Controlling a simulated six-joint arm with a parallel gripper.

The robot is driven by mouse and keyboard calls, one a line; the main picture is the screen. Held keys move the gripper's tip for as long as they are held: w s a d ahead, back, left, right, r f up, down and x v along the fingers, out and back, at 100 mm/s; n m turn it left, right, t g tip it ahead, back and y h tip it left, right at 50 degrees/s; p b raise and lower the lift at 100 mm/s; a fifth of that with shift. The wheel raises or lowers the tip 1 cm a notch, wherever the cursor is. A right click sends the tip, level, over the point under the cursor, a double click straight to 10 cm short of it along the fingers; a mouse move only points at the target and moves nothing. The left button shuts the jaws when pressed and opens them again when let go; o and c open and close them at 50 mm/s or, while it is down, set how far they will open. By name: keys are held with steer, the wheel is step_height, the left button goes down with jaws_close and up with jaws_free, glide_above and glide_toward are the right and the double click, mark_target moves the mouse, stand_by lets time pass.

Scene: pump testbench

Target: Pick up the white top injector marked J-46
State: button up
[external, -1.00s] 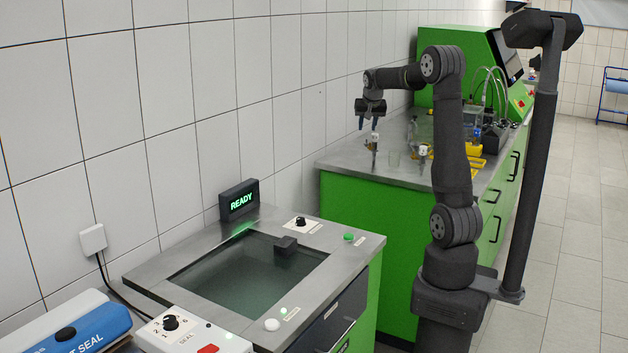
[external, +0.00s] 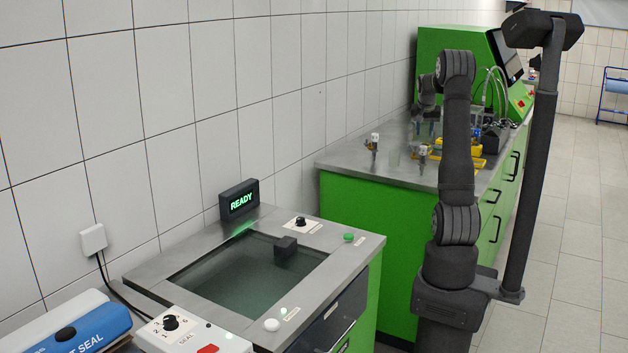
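Two small injectors with white tops stand on the grey bench top. One injector (external: 374,143) is near the bench's left front edge, and the other injector (external: 423,155) is to its right. Both are too small for me to read any marking, so I cannot tell which is J-46. My gripper (external: 425,132) points down over the bench, just above and behind the right injector in the picture. Its fingers look apart with nothing visible between them. My upper arm stands just to its right.
The nearer bench holds a sunken glass-covered basin (external: 250,275) and a READY display (external: 239,200).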

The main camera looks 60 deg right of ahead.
mark_target(424, 148)
steer(key=x, duration=0.9)
steer(key=shift+s+a+f, duration=0.15)
steer(key=shift+s+a, duration=0.05)
steer(key=shift+a, duration=0.15)
steer(key=shift+c, duration=0.2)
jaws_close()
